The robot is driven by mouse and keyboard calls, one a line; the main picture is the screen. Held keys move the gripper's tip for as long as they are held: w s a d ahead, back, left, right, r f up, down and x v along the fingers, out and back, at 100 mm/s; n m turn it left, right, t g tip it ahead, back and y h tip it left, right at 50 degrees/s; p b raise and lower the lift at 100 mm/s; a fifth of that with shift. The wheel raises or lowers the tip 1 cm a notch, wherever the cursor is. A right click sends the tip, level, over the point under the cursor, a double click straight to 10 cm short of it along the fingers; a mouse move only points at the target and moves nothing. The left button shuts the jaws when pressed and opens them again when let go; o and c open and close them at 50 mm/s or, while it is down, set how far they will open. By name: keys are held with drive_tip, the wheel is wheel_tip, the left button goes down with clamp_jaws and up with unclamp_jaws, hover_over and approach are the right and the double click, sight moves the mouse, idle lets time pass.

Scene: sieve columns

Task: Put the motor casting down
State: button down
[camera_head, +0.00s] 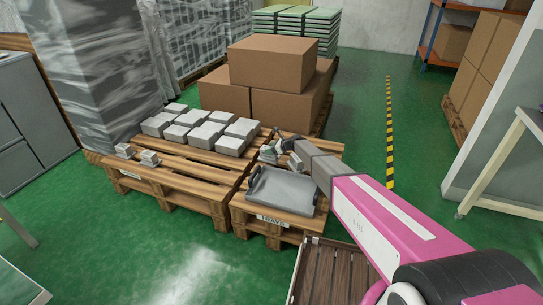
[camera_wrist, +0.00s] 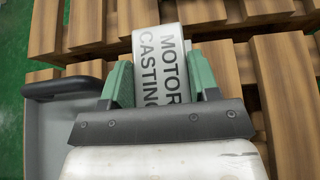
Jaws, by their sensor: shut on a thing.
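My gripper (camera_wrist: 160,78) is shut on the motor casting (camera_wrist: 166,58), a pale grey block with "MOTOR CASTING" printed on it. The green fingers press on its two sides. Wooden pallet slats show beyond and below it in the wrist view; I cannot tell whether it touches them. In the head view my gripper (camera_head: 281,145) is at the back of the small pallet labelled "TRAYS" (camera_head: 271,219), just behind the grey tray (camera_head: 283,190). The held casting is small and partly hidden there.
The tray's black handle (camera_wrist: 62,87) lies close left of my gripper. A larger pallet (camera_head: 190,176) on the left carries several grey blocks (camera_head: 202,135) and two small castings (camera_head: 149,158). Cardboard boxes (camera_head: 273,63) stand behind. Green floor is open on the right.

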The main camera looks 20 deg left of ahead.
drive_tip(key=shift+w+f, duration=0.45)
drive_tip(key=shift+w, duration=0.25)
drive_tip(key=shift+f, duration=1.9)
drive_tip(key=shift+c, duration=1.8)
unclamp_jaws()
drive_tip(key=shift+s+f, duration=0.1)
drive_tip(key=shift+f, duration=0.05)
